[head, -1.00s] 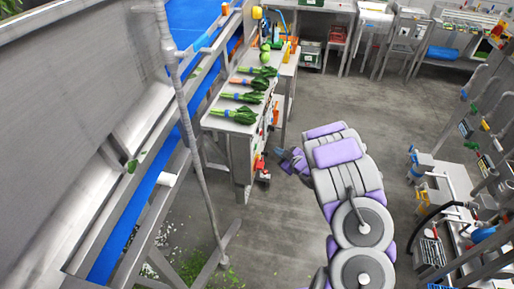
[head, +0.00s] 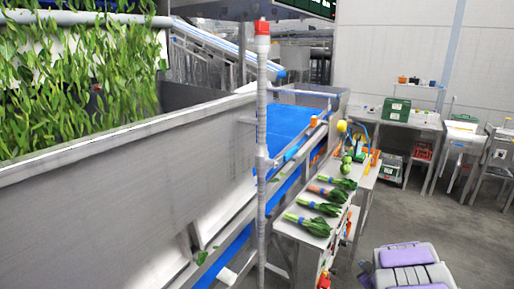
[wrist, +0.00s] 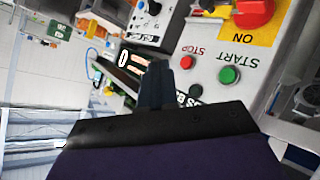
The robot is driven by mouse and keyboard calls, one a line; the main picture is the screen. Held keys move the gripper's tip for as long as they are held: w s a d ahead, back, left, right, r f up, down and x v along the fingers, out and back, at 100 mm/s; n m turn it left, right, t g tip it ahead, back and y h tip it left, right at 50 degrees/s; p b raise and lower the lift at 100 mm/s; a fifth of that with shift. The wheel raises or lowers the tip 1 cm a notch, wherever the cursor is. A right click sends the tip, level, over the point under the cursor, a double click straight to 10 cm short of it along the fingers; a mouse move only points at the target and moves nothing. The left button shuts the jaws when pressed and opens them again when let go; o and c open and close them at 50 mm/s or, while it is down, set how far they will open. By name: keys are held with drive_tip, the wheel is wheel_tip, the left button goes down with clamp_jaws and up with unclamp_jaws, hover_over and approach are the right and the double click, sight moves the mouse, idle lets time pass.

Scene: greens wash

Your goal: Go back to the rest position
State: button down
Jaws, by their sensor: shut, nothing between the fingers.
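My gripper (wrist: 156,85) shows in the wrist view as dark fingers closed together, with nothing between them. It is in front of a control panel (wrist: 208,62) that appears upside down. The panel carries a green START button (wrist: 229,75), a red STOP button (wrist: 187,62) and a red knob (wrist: 252,12) on a yellow ON plate. I cannot tell whether the fingertips touch the panel. In the head view my purple and grey arm shows at the bottom right; the gripper's fingers cannot be made out there.
Bundles of greens (head: 307,224) lie on a narrow metal bench (head: 285,232) beside a blue conveyor (head: 286,122). A upright pole (head: 262,130) with a red top stands in front. A green case (head: 395,111) is on a back table. Grey floor (head: 448,215) is open at right.

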drive_tip(key=s+a+r+m+g+h, duration=0.2)
drive_tip(key=s+r+m+g+h, duration=0.35)
drive_tip(key=s+r, duration=0.8)
drive_tip(key=s+a+r+g+y, duration=0.1)
drive_tip(key=s+a+g+y, duration=0.1)
drive_tip(key=s+a, duration=0.5)
drive_tip(key=s+a+r+g+y, duration=0.1)
drive_tip(key=s+a+g+y, duration=0.1)
drive_tip(key=s+a, duration=0.6)
drive_tip(key=s+a+r+m+g+y, duration=0.1)
drive_tip(key=s+a+g, duration=0.3)
drive_tip(key=s, duration=1.5)
drive_tip(key=a+y, duration=0.1)
drive_tip(key=a, duration=0.2)
drive_tip(key=shift+a+r+g, duration=0.35)
drive_tip(key=shift+a+r, duration=0.05)
drive_tip(key=shift+w, duration=0.25)
